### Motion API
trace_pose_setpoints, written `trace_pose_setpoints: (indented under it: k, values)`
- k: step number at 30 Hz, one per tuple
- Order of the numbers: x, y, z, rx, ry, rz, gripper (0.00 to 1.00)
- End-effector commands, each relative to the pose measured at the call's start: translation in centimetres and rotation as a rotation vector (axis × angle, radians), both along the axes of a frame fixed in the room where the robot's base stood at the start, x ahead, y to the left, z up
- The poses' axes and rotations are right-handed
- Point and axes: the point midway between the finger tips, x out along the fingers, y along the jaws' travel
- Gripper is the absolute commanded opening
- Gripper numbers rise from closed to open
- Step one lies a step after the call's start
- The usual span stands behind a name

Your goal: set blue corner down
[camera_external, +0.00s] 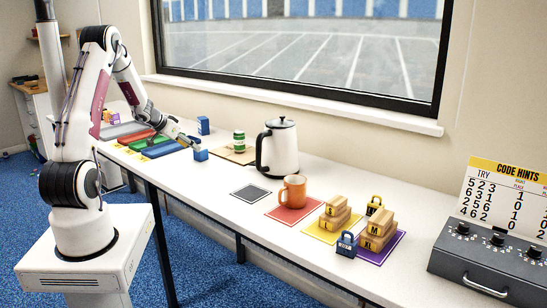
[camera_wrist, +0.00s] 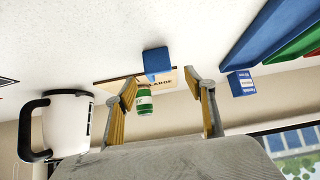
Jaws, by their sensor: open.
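A small blue block (camera_external: 200,155), which looks like the blue corner, rests on the white table just beyond my gripper's tips. In the wrist view the blue block (camera_wrist: 157,62) lies ahead of and between the two spread fingers, with gaps at both sides. My gripper (camera_external: 189,143) is open and low over the table; in the wrist view its open fingers (camera_wrist: 160,82) hold nothing. The block's exact shape is too small to tell.
A second blue block (camera_external: 203,125) with a label stands behind. Beside it are a green can (camera_external: 239,141) on a wooden board (camera_external: 232,155) and a white kettle (camera_external: 278,148). Colored trays (camera_external: 163,149) lie left. An orange mug (camera_external: 293,191) and wooden blocks (camera_external: 335,212) stand right.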

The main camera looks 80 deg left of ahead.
Motion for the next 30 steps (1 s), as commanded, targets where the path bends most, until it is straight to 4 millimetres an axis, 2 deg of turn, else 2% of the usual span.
trace_pose_setpoints:
  k: [4,19,30]
  values:
    - [0.5,0.4,-0.6,0.0,0.0,0.0,0.54]
    - [0.7,0.6,-1.0,0.0,0.0,-0.001,0.54]
    - [2.2,1.7,-3.5,-0.001,0.0,-0.001,0.54]
